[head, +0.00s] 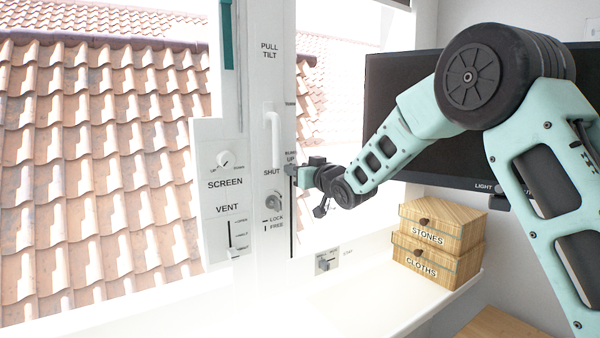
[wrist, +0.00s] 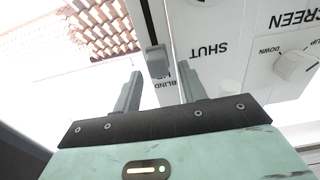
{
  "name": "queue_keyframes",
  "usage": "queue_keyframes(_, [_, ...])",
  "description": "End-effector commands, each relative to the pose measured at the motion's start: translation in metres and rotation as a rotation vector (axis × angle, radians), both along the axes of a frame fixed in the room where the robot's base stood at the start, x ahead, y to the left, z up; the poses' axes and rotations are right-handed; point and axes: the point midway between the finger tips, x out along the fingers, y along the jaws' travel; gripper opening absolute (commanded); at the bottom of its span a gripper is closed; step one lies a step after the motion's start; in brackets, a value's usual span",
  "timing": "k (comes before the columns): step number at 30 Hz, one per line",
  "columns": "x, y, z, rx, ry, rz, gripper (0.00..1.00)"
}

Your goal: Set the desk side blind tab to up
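The blind tab (wrist: 158,62) is a small grey block on a dark vertical slot in the white window post. In the wrist view, which shows the panel upside down, a "BLIND" label is beside it. My gripper (wrist: 160,70) is open. Its two grey fingers are on either side of the tab in that picture, with gaps visible on both sides. In the head view my gripper (head: 291,171) is at the slot, just below an "UP" label. There the tab cannot be told apart from my fingertips. The slot runs on below my gripper.
A white pull handle (head: 273,138) and a lock knob (head: 273,201) are close left of the slot. The screen knob (head: 224,159) and vent slider (head: 231,248) are farther left. A monitor (head: 400,95) and stacked boxes (head: 440,240) stand to the right. A wall switch (head: 323,263) is below.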

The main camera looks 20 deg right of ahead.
Motion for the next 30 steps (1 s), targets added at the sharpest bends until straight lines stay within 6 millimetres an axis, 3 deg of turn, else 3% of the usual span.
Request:
queue_keyframes(7, [-0.003, -0.001, -0.004, -0.002, 0.006, 0.000, 0.42])
queue_keyframes(11, [-0.015, -0.006, -0.005, -0.002, 0.006, -0.001, 0.42])
queue_keyframes(30, [-0.146, -0.048, -0.005, -0.001, 0.003, -0.002, 0.42])
